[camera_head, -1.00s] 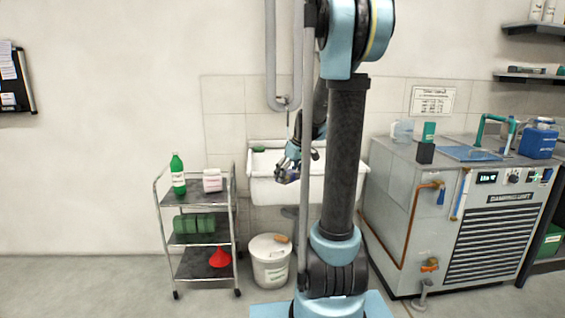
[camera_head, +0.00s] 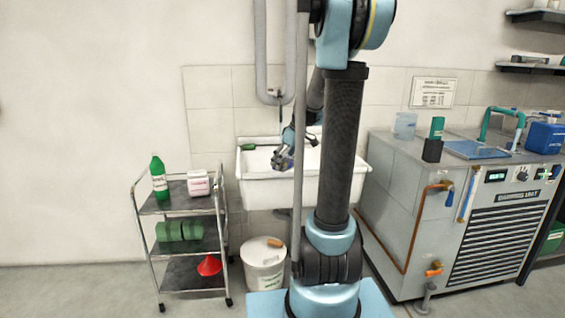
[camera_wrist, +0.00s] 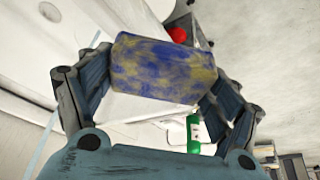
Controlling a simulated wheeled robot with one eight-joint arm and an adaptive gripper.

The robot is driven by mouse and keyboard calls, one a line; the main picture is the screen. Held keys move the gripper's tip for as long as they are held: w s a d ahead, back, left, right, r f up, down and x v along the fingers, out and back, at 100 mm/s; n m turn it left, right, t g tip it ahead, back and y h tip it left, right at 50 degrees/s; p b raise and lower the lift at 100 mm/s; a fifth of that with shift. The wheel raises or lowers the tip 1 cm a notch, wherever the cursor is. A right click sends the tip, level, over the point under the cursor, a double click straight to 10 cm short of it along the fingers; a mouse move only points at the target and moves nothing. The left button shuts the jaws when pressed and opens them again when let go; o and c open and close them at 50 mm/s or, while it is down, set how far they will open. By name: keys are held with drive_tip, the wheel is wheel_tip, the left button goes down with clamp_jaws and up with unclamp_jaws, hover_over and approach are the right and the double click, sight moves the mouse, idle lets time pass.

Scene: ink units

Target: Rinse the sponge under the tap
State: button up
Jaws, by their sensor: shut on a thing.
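The sponge (camera_wrist: 163,70), mottled blue and yellow, is held between both fingers of my gripper (camera_wrist: 160,78) in the wrist view. The sponge shows there only as a small bluish patch. The tap is hard to make out; a thin dark fitting (camera_head: 280,112) hangs below the wall pipe above the sink, partly behind my arm. No running water can be made out.
A metal cart (camera_head: 186,248) with a green bottle (camera_head: 158,178) stands left of the sink. A white bucket (camera_head: 264,268) is on the floor below it. A grey machine (camera_head: 410,200) stands close on the right. A green object (camera_head: 249,147) lies on the sink's back-left rim.

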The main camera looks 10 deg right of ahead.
drive_tip(key=shift+w+a+f, duration=0.15)
drive_tip(key=shift+w+a, duration=0.2)
drive_tip(key=shift+w, duration=0.3)
drive_tip(key=shift+w+a+f, duration=0.15)
drive_tip(key=shift+w+a, duration=0.2)
drive_tip(key=shift+w, duration=0.25)
drive_tip(key=w+f, duration=0.3)
drive_tip(key=w, duration=1.2)
drive_tip(key=shift+f, duration=0.4)
idle(1.5)
drive_tip(key=shift+s+a, duration=0.1)
drive_tip(key=shift+s, duration=3.5)
drive_tip(key=shift+c, duration=0.5)
drive_tip(key=shift+s, duration=0.35)
drive_tip(key=shift+c, duration=0.7)
drive_tip(key=shift+s+r, duration=0.15)
drive_tip(key=shift+s, duration=0.2)
clamp_jaws()
drive_tip(key=shift+w, duration=0.2)
